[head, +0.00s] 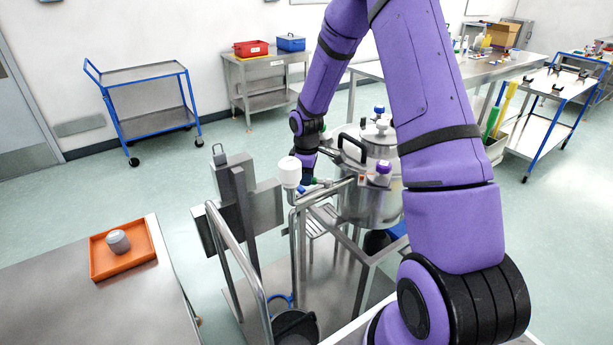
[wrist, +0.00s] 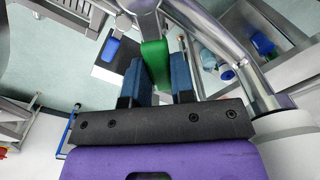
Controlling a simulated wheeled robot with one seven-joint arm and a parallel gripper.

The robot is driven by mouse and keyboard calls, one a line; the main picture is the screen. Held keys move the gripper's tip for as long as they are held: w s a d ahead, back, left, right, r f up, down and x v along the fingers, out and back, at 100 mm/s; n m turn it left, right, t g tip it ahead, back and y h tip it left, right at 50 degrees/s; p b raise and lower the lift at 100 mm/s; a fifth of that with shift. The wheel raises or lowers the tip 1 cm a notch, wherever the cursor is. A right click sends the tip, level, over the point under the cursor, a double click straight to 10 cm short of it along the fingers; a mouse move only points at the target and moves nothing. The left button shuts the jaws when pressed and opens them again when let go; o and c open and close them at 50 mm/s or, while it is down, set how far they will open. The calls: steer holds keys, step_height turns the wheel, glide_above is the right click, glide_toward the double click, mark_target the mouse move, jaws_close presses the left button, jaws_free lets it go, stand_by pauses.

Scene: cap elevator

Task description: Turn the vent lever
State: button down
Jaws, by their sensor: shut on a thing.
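The vent lever has a green handle (wrist: 154,62) that shows between my finger pads in the wrist view. It joins metal pipework at its upper end. My gripper (wrist: 157,68), with two dark blue fingers, is shut on this green handle. In the head view my gripper (head: 307,172) is low beside the steel vessel (head: 376,200), close to a metal pipe and a white cup-shaped part (head: 289,172). In that view the handle is mostly hidden by my gripper, with a little green showing.
A curved steel rail (head: 240,265) and a grey upright bracket (head: 235,195) stand left of my gripper. A purple knob (head: 384,167) and a black handle (head: 352,148) are on the vessel's side. A table with an orange tray (head: 98,262) is at lower left.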

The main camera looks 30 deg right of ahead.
steer(key=c, duration=1)
jaws_free()
steer(key=shift+o, duration=0.2)
steer(key=shift+r, duration=0.1)
step_height(320, 180, up, 11)
steer(key=shift+c, duration=0.2)
